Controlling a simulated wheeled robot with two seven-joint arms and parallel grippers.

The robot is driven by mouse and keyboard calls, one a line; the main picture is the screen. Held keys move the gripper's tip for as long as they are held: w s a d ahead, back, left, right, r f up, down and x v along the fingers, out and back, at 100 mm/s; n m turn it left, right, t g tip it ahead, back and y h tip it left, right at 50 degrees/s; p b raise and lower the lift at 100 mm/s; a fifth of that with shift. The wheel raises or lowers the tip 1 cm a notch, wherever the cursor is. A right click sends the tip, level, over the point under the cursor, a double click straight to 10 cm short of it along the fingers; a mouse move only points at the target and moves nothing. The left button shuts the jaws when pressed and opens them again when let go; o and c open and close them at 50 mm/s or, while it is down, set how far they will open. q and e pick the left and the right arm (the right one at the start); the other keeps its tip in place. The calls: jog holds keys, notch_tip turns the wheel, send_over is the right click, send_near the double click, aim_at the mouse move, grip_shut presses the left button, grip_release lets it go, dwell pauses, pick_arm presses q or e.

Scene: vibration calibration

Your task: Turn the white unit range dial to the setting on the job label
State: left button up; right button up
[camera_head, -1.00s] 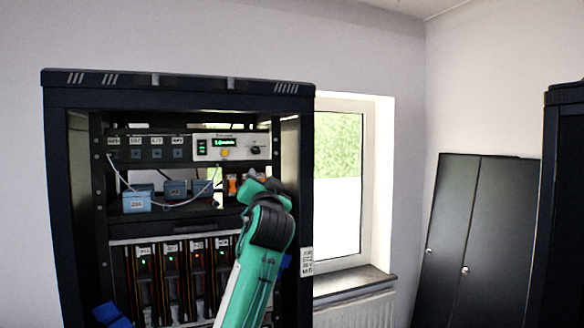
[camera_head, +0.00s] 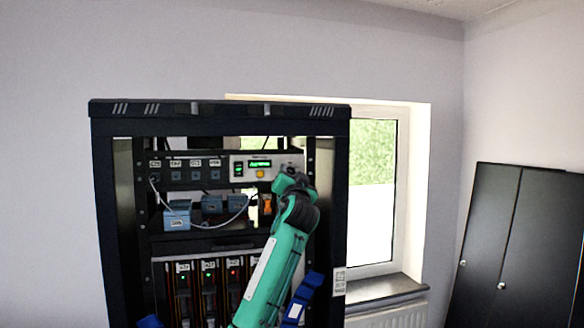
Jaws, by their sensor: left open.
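The white unit (camera_head: 249,167) sits at the right end of the upper shelf in the black rack. It has a green-lit display (camera_head: 261,163) and a yellow button (camera_head: 260,174); the display text is too small to read surely. My left gripper (camera_head: 288,172) is at the unit's right end, where the range dial is. The gripper mostly hides the dial, so I cannot tell its setting or whether the fingers touch it. The gripper is open. A small white label (camera_head: 339,283) is on the rack's right post; its print is unreadable. My right gripper is out of view.
The black rack (camera_head: 104,200) frames the work area, its right post close to my arm. Blue boxes (camera_head: 177,216) with a pale cable (camera_head: 215,226) stand below the unit. Several modules with lights (camera_head: 208,277) fill the lower bay. A window and dark cabinet (camera_head: 530,245) are to the right.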

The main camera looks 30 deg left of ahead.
pick_arm(q)
jog(key=shift+w+a+r, duration=0.1)
jog(key=shift+w+a, duration=0.15)
jog(key=shift+w, duration=0.1)
grip_shut()
